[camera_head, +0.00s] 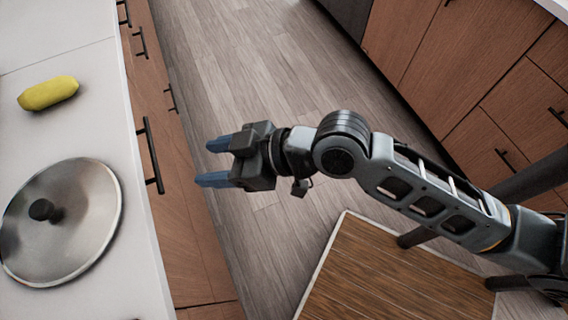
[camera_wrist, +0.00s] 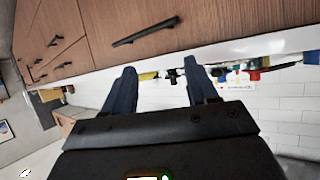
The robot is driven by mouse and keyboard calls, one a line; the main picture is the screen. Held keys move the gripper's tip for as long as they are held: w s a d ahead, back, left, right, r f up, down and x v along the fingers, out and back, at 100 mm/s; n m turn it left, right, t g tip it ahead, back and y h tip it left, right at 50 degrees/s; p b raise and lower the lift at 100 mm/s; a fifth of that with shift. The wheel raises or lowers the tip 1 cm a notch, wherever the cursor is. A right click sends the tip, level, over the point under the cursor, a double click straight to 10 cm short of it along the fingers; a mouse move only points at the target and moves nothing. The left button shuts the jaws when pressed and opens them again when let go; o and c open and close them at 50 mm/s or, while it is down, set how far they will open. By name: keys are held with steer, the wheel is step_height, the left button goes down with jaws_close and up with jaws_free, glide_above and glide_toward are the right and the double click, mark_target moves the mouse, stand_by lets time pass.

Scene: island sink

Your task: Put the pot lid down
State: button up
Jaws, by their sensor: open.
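The pot lid (camera_head: 75,222) is a round silver metal disc with a dark knob. In the head view it lies knob-up on the white countertop (camera_head: 60,134) at the left, near the counter's edge. My gripper (camera_head: 204,162) has two blue fingers, spread apart with nothing between them. It is over the floor, to the right of the counter edge and apart from the lid. In the wrist view the open fingers (camera_wrist: 161,82) show at the centre. I cannot make out the lid clearly there.
A yellow, elongated fruit or vegetable (camera_head: 48,93) lies on the counter behind the lid. Wooden drawers with a dark handle (camera_head: 151,156) are below the counter edge. More wooden cabinets (camera_head: 480,75) stand at the right.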

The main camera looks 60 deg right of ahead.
steer(key=s+d+m+t+h, duration=0.25)
steer(key=s+d+h, duration=0.2)
steer(key=s, duration=0.75)
steer(key=s+r+m, duration=0.1)
steer(key=s+r, duration=0.4)
steer(key=s, duration=0.4)
steer(key=shift+s+a, duration=0.25)
steer(key=shift+s, duration=0.1)
